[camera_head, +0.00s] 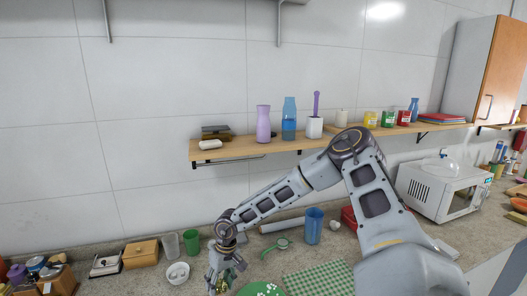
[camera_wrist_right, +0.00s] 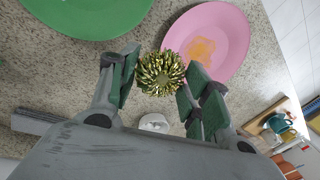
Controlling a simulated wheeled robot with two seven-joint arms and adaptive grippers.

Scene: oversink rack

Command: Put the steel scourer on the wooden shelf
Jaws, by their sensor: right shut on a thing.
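The steel scourer (camera_wrist_right: 160,74) is a round, gold-green curly ball between the green-padded fingers of my right gripper (camera_wrist_right: 162,78). The gripper is shut on it. In the head view my right gripper (camera_head: 222,277) is low over the counter at the bottom, with the scourer (camera_head: 229,276) partly hidden by the fingers. The wooden shelf (camera_head: 238,149) runs along the tiled wall above and behind the gripper. My left gripper is not in view.
The shelf holds a soap-like white block (camera_head: 210,144), purple vase (camera_head: 263,124), blue bottle (camera_head: 289,119) and brush holder (camera_head: 314,128). A blue cup (camera_head: 313,226) stands on the counter. A pink plate (camera_wrist_right: 222,42) and green plate (camera_wrist_right: 85,12) lie near the scourer.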

